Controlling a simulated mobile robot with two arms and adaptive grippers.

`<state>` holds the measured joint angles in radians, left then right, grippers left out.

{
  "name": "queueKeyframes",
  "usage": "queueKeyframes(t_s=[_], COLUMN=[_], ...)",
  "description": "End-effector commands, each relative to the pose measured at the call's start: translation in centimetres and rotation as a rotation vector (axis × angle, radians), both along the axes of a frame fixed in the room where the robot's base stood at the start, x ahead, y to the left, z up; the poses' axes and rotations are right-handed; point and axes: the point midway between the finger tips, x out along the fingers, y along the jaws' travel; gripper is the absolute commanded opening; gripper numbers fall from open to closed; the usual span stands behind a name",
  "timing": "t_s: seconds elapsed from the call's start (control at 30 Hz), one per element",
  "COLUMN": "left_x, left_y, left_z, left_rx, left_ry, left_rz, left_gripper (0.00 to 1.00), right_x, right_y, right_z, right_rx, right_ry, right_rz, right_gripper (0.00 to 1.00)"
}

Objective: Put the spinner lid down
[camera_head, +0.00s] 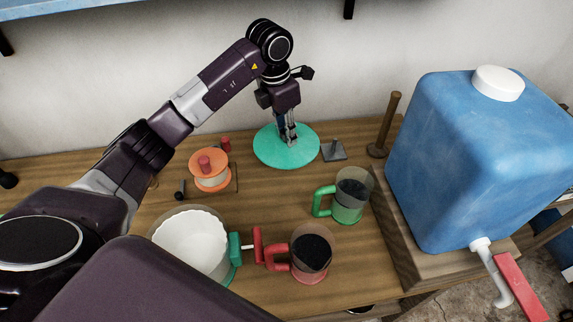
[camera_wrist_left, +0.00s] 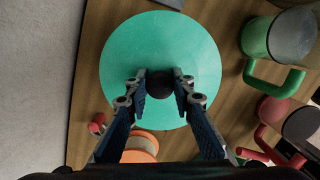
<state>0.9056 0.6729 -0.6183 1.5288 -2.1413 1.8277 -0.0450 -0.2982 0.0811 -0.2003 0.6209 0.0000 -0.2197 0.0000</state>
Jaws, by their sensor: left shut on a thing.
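The spinner lid (camera_head: 300,150) is a round teal disc at the back of the wooden table, near the wall. In the left wrist view the lid (camera_wrist_left: 190,45) shows with a dark round knob (camera_wrist_left: 159,84) at its middle. My left gripper (camera_head: 289,138) comes down from above and is shut on the knob; its fingers (camera_wrist_left: 160,88) stand on both sides of it. The lid looks level and lies on or very close to the tabletop; I cannot tell if it touches. My right gripper is not in view.
An orange-topped spool-like item (camera_head: 209,168) stands left of the lid, and a grey plate with a peg (camera_head: 334,150) to its right. Green (camera_head: 350,196) and red (camera_head: 311,251) mugs stand in front. A wooden post (camera_head: 388,128) and a large blue water container (camera_head: 470,160) are at the right.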

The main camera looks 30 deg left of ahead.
Motion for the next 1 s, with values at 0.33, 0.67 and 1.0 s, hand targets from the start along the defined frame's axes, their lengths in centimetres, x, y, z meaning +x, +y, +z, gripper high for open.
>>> queueKeyframes(t_s=[0.33,0.67,1.0], left_x=[-0.1,-0.1,-0.1], left_y=[0.0,0.0,0.0], left_z=[-5.2,-8.9,-9.4], left_rx=[-0.001,0.000,0.001], left_ry=[0.002,0.004,0.001], left_rz=[0.001,0.000,-0.002], left_gripper=[0.00,0.00,0.00], right_x=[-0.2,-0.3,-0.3], right_y=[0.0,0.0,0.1], right_z=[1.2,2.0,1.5], right_rx=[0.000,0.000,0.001], right_ry=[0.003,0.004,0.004], right_rz=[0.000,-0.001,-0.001], right_gripper=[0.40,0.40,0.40])
